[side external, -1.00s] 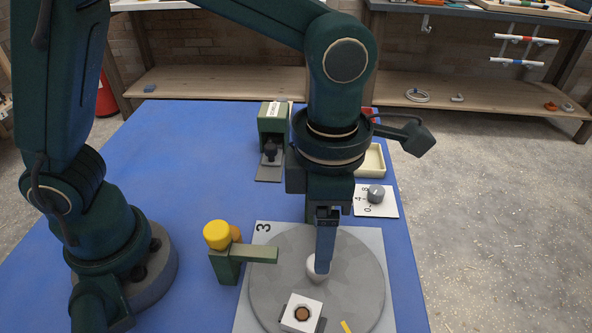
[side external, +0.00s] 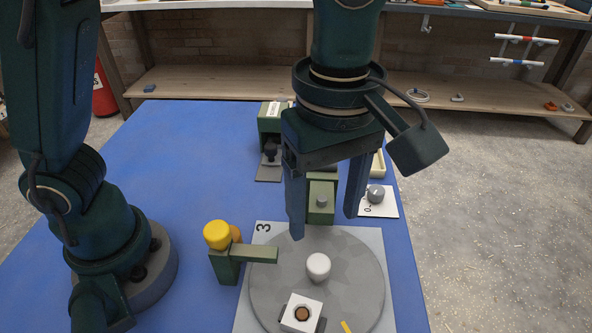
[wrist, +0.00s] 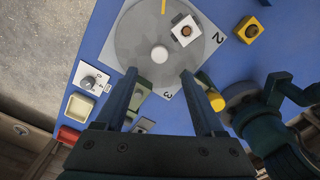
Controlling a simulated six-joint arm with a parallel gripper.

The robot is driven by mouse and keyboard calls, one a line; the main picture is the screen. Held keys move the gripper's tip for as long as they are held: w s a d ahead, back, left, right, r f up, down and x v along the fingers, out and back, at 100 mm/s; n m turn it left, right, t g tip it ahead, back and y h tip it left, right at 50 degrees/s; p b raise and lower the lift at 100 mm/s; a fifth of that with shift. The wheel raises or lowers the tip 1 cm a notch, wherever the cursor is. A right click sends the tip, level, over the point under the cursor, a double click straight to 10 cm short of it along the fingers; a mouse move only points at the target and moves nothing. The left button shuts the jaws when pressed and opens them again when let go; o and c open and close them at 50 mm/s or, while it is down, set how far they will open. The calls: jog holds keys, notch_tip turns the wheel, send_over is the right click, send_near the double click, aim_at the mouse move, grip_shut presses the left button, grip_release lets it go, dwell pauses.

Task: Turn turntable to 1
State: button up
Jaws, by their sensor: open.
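The turntable is a grey disc (side external: 350,285) on a pale square plate (side external: 382,244), with a white knob (side external: 318,267) at its centre. In the wrist view the disc (wrist: 135,40) and knob (wrist: 159,54) show below my gripper. A yellow mark (side external: 346,326) lies near the disc's edge, on the side away from the printed 3 (side external: 263,227); it also shows in the wrist view (wrist: 163,6). A printed 2 (wrist: 192,47) is at another corner. No 1 is visible. My gripper (side external: 323,225) is open and empty, its fingers above and apart from the knob.
A white block with a brown hole (side external: 291,318) sits on the disc. A green post with a yellow top (side external: 217,235) and green arm stands left of the disc. A dial on a white card (side external: 376,194) and a green block (side external: 321,202) are beyond.

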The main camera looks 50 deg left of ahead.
aim_at(320, 265)
jog(key=shift+m, duration=0.9)
notch_tip(320, 265, down, 10)
jog(key=shift+f, duration=0.1)
grip_shut()
dwell(0.9)
